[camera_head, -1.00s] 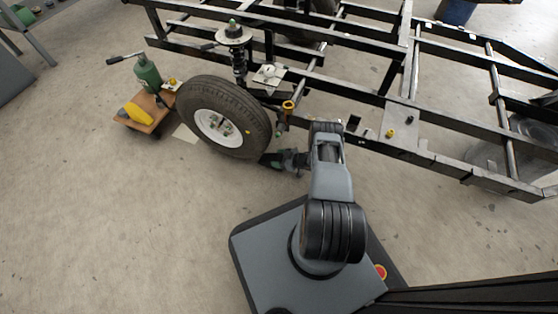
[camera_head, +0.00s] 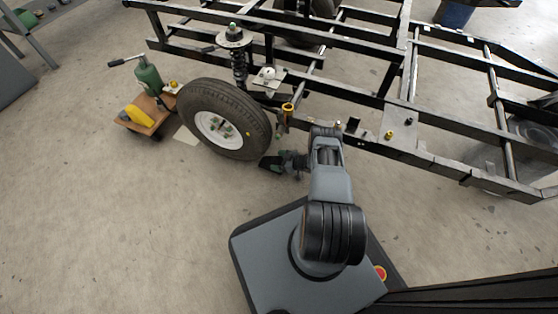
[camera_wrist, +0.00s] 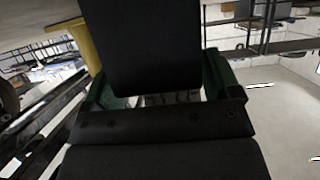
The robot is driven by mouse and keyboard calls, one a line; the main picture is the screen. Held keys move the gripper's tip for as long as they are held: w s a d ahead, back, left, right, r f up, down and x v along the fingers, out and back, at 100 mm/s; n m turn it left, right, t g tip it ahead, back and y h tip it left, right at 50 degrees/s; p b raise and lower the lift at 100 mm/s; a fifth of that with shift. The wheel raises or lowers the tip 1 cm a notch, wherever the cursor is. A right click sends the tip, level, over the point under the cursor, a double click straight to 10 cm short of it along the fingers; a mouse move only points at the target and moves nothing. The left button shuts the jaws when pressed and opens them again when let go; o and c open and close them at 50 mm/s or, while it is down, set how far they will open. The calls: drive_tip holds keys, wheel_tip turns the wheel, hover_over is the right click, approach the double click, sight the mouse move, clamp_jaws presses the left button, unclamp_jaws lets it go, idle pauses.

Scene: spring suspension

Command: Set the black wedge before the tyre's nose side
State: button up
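The tyre (camera_head: 196,103) stands upright on its hub under the frame, left of centre in the head view. My gripper (camera_head: 279,162) is low at the tyre's right side. The black wedge (camera_head: 267,165) is at its tip, close to the tyre's lower right edge. I cannot tell whether the wedge touches the floor or the tyre. In the wrist view the black wedge (camera_wrist: 145,45) fills the upper middle, between my gripper's green fingers (camera_wrist: 165,92), which are closed around its sides. The wedge hides most of the view ahead.
Floor in front is clear.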

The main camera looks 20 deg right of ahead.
drive_tip(key=shift+o, duration=0.6)
drive_tip(key=shift+s+a+f, duration=0.1)
drive_tip(key=shift+f, duration=0.4)
drive_tip(key=shift+r, duration=0.15)
drive_tip(key=shift+r, duration=0.35)
drive_tip(key=p+v, duration=0.4)
drive_tip(key=v, duration=0.8)
drive_tip(key=shift+r, duration=0.3)
